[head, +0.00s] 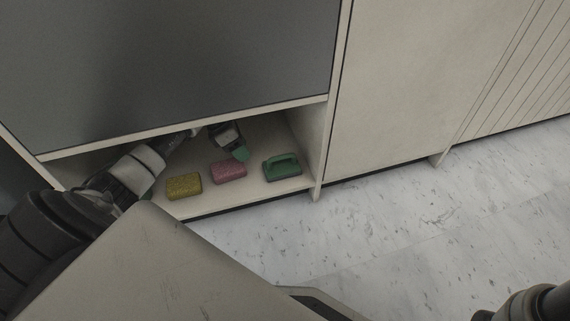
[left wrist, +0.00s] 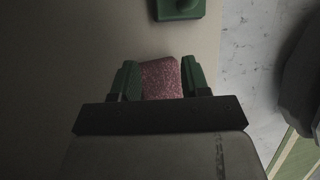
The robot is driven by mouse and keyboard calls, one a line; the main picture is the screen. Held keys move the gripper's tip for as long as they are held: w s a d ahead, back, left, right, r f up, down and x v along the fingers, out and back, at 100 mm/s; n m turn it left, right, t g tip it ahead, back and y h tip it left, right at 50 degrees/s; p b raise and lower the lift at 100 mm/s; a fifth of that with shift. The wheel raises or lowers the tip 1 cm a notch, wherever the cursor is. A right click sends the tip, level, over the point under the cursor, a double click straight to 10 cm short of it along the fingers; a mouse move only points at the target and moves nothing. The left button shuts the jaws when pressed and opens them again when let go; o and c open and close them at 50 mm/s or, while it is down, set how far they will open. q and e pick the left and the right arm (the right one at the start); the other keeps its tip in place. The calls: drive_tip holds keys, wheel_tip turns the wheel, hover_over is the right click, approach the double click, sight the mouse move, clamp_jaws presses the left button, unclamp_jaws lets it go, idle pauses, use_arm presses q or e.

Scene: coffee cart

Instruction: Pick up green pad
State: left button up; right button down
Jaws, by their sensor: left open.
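A green pad with a raised handle (head: 282,167) lies on the low shelf at the right; part of it shows at the top of the left wrist view (left wrist: 178,9). A pink sponge (head: 228,172) lies left of it. My left gripper (head: 236,152) reaches into the shelf space, just behind the pink sponge. Its green fingers are open. In the left wrist view the pink sponge (left wrist: 161,78) shows between the fingers (left wrist: 160,78); I cannot tell whether they touch it. The green pad lies beyond the fingertips. My right gripper is out of view.
A yellow sponge (head: 184,186) lies left of the pink one. A small green patch (head: 149,192) shows beside my left arm, mostly hidden. The grey panel (head: 190,65) overhangs the shelf, and a side wall (head: 311,150) closes its right end. The floor (head: 400,230) in front is clear.

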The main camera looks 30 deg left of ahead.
sight(275, 157)
use_arm(q)
drive_tip(key=d, duration=0.1)
drive_tip(key=w+d, duration=0.1)
drive_tip(key=d, duration=0.1)
drive_tip(key=w+d, duration=0.1)
drive_tip(key=d, duration=0.1)
drive_tip(key=shift+w+d+b, duration=0.2)
drive_tip(key=shift+w+d, duration=0.1)
drive_tip(key=shift+d, duration=0.3)
drive_tip(key=shift+w+d+b, duration=0.15)
drive_tip(key=shift+w+d, duration=0.15)
drive_tip(key=shift+d, duration=0.3)
drive_tip(key=b+x, duration=0.2)
drive_tip(key=shift+w+d+f, duration=0.1)
drive_tip(key=shift+d+f, duration=0.05)
drive_tip(key=shift+d, duration=0.1)
drive_tip(key=shift+w+d+f+b, duration=0.1)
drive_tip(key=shift+d+f+b, duration=0.1)
drive_tip(key=shift+f+b, duration=0.25)
drive_tip(key=shift+r, duration=0.15)
clamp_jaws()
